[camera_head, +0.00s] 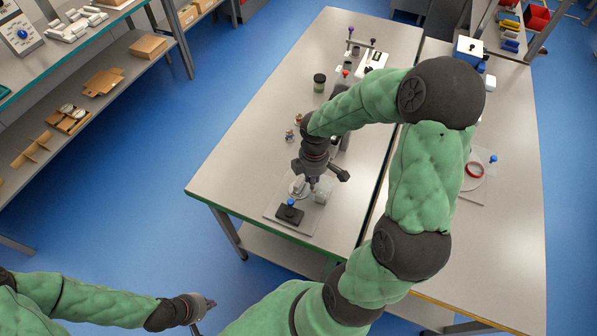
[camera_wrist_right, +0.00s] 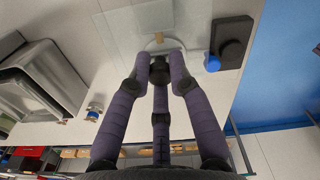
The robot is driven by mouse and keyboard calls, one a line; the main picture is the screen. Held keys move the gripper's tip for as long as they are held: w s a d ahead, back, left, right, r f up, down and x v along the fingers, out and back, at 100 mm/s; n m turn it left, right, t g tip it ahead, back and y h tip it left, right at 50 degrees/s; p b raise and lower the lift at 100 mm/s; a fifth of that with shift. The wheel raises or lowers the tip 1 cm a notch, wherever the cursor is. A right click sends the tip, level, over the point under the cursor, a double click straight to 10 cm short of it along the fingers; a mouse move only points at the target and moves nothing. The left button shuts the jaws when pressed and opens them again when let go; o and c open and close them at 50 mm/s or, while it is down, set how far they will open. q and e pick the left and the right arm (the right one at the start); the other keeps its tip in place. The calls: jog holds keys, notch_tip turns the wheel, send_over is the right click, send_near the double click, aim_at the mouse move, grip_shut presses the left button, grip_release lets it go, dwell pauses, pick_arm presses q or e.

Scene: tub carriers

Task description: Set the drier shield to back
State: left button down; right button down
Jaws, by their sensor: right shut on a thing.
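My right gripper (camera_head: 313,182) reaches down over a pale base plate (camera_head: 309,222) near the front end of the left table. In the right wrist view its purple fingers (camera_wrist_right: 160,62) are closed together at a round pale rim (camera_wrist_right: 150,46), shut on a part that they mostly hide. A clear panel (camera_head: 321,197), apparently the drier shield, stands beside the fingers; its exact setting cannot be told. A black block (camera_head: 289,215) with a blue knob sits on the plate's front part and shows in the wrist view (camera_wrist_right: 232,40). My left gripper (camera_head: 206,307) is open and empty, low over the floor.
A dark-lidded jar (camera_head: 319,82) and small items stand farther back on the left table. Two small figures or fittings (camera_head: 292,130) are near the right arm. A clear plate with a red ring (camera_head: 474,170) lies on the right table. Shelves (camera_head: 100,85) stand left.

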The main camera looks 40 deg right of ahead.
aim_at(326, 189)
jog(key=s+d, duration=0.1)
jog(key=s, duration=0.2)
jog(key=shift+d, duration=0.35)
jog(key=shift+s+d, duration=0.15)
jog(key=shift+s, duration=0.35)
jog(key=c, duration=1.4)
grip_release()
jog(key=shift+c, duration=0.2)
jog(key=o, duration=0.3)
jog(key=shift+s, duration=0.1)
jog(key=shift+d, duration=0.1)
jog(key=shift+r, duration=0.1)
jog(key=shift+r, duration=0.25)
notch_tip(326, 189, up, 11)
jog(key=shift+r, duration=0.15)
